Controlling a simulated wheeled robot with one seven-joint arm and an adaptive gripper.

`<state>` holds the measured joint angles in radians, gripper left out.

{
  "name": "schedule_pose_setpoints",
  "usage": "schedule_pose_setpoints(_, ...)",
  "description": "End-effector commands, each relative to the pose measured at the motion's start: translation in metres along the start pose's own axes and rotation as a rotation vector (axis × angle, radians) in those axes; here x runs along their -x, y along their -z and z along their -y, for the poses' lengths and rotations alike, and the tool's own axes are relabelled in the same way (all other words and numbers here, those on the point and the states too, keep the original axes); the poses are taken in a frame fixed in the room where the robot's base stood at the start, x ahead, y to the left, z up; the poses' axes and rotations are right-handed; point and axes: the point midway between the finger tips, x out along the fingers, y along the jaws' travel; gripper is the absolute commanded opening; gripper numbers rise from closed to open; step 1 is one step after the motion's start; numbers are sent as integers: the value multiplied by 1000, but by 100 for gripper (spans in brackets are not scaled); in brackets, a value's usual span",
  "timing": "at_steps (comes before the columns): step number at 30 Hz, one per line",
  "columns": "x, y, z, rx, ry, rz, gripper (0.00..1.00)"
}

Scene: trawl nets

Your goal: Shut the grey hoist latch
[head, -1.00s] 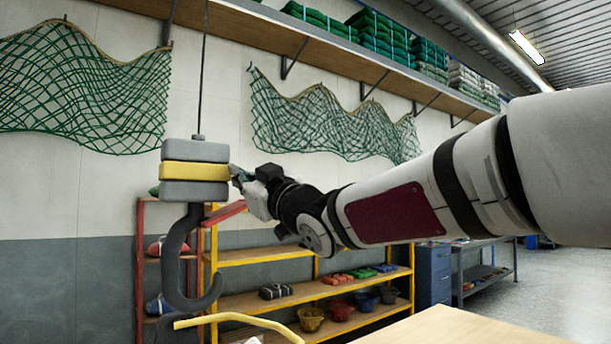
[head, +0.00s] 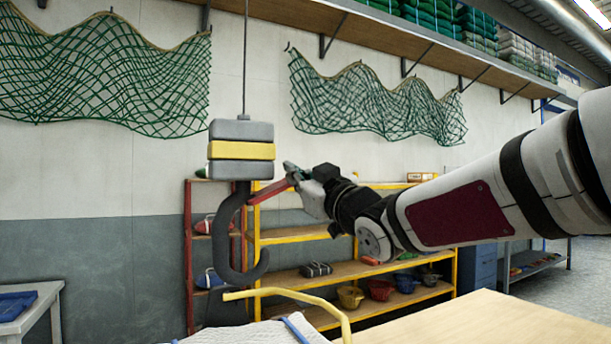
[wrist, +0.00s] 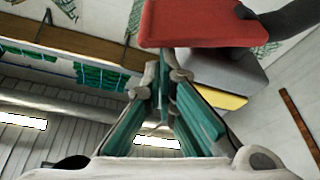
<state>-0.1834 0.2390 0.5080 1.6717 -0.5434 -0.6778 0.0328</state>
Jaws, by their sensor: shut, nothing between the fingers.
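The hoist hangs on a cable, with a grey and yellow block (head: 241,151) above a large dark grey hook (head: 234,240). A red latch bar (head: 270,190) sticks out from the hook's shank, slanting up to the right, clear of the hook's tip, so the hook's mouth is open. My gripper (head: 290,169) is just right of the block, at the latch's outer end. In the wrist view the teal-padded fingers (wrist: 164,72) converge, shut and empty, just below the red latch (wrist: 200,22). I cannot tell whether they touch it.
A yellow curved rod (head: 290,293) rises in front, beside a wooden tabletop (head: 490,322). A yellow and red shelf unit (head: 345,270) with bowls stands behind the hook. Green nets (head: 375,100) hang on the wall. Air left of the hook is free.

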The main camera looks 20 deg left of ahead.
Motion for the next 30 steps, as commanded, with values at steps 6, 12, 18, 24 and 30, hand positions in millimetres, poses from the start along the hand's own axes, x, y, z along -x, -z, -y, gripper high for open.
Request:
schedule_pose_setpoints(6, 1, -3, 0, -28, -9, 0, 0)
schedule_pose_setpoints(12, 2, -8, -1, -66, -22, 1, 0)
schedule_pose_setpoints(18, 5, -16, -2, -154, -53, -1, 0)
schedule_pose_setpoints(24, 10, -32, -2, -313, -107, -1, 0)
schedule_pose_setpoints(30, 15, -48, 0, -494, -170, 0, 0)
